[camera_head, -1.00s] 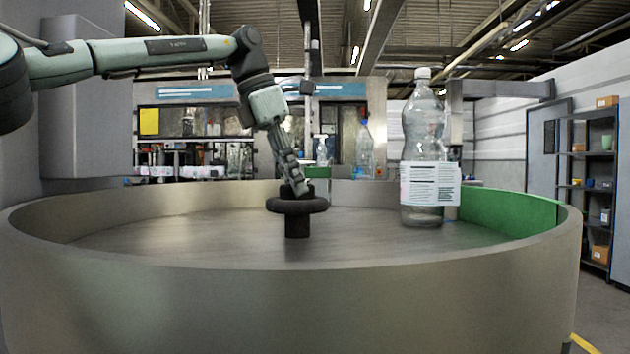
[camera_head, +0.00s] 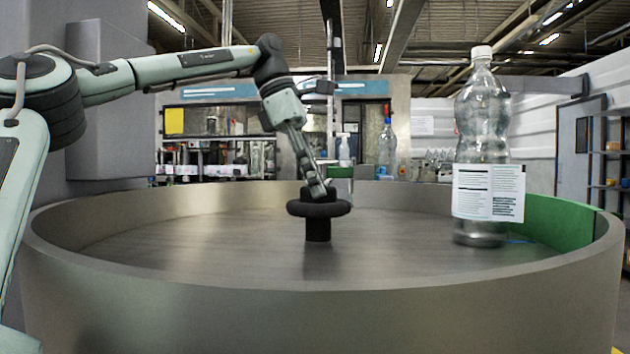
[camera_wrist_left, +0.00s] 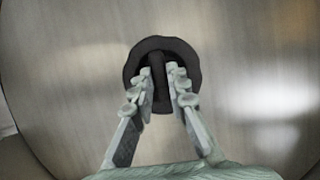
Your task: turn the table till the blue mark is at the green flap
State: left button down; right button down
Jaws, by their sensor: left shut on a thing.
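The round grey table (camera_head: 230,245) lies inside a high metal rim. A black knob with a ring-shaped flange (camera_head: 319,208) stands at its middle. My left gripper (camera_head: 322,190) is shut on the bar of this knob from above; the wrist view shows its fingers (camera_wrist_left: 159,85) either side of the bar on the knob (camera_wrist_left: 190,56). The green flap (camera_head: 555,222) is part of the rim wall at the right. A small blue mark (camera_head: 519,241) shows on the table just right of the bottle's base, close to the flap; the bottle partly hides the area. My right gripper is out of view.
A tall clear bottle (camera_head: 483,125) with a white label stands upright on the table at the right, in front of part of the flap. The rim (camera_head: 320,305) encloses the table. Another bottle (camera_head: 386,150) and a small green piece (camera_head: 340,171) show behind the far rim.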

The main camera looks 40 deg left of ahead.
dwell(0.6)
pick_arm(q)
jog(key=c, duration=1.5)
grip_release()
jog(key=shift+v, duration=3.8)
